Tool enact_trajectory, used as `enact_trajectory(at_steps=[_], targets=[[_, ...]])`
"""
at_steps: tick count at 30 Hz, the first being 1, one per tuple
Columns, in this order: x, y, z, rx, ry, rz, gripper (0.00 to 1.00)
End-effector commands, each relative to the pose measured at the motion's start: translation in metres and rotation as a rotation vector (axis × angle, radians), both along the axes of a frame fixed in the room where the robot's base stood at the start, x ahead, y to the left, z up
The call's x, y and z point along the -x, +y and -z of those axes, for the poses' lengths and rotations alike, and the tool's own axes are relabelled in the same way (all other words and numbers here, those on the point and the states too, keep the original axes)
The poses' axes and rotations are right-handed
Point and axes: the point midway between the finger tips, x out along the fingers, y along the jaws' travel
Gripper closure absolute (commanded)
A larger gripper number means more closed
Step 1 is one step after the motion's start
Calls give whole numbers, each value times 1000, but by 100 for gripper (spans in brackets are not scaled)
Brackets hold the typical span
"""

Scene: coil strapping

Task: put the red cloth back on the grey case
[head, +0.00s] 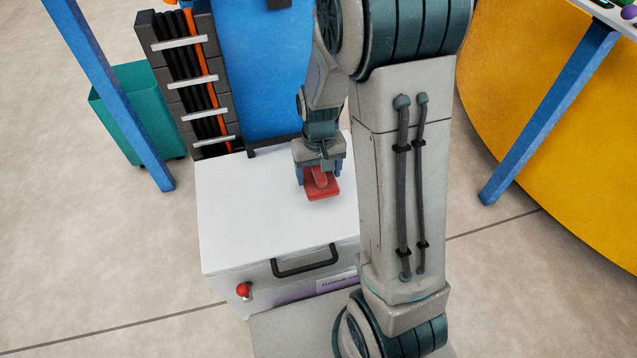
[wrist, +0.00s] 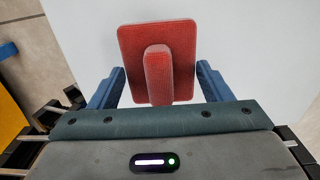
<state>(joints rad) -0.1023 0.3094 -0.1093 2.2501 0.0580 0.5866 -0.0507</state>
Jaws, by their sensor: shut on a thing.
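The red cloth (head: 322,189) looks like a flat red pad with a raised ridge. In the wrist view the cloth (wrist: 130,50) lies between my two blue fingers, with the ridge towards the camera. My gripper (head: 319,178) is shut on it and points down. The grey case (head: 255,215) is a pale box with a flat top, a black front handle and a red knob. The cloth is over the right rear part of the case's top. I cannot tell whether it touches the top. My arm hides the case's right side.
Behind the case stand a blue panel (head: 250,70) and a dark rack (head: 170,75) with black and orange hoses. A green bin (head: 135,110) is at the left. A yellow curved surface (head: 560,130) is at the right. The case's left top is clear.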

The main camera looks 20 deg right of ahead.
Motion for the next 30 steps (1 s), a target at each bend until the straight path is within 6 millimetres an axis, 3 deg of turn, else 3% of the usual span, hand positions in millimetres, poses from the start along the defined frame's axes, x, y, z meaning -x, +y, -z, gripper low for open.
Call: enact_trajectory(at_steps=[9, 15, 16, 18, 26, 30], targets=[[0, 0, 40, 0, 1, 1, 46], [0, 0, 40, 0, 0, 0, 46], [0, 0, 40, 0, 0, 0, 22], [0, 0, 40, 0, 0, 0, 6], [0, 0, 39, 0, 0, 0, 6], [-1, 0, 28, 0, -2, 0, 6]])
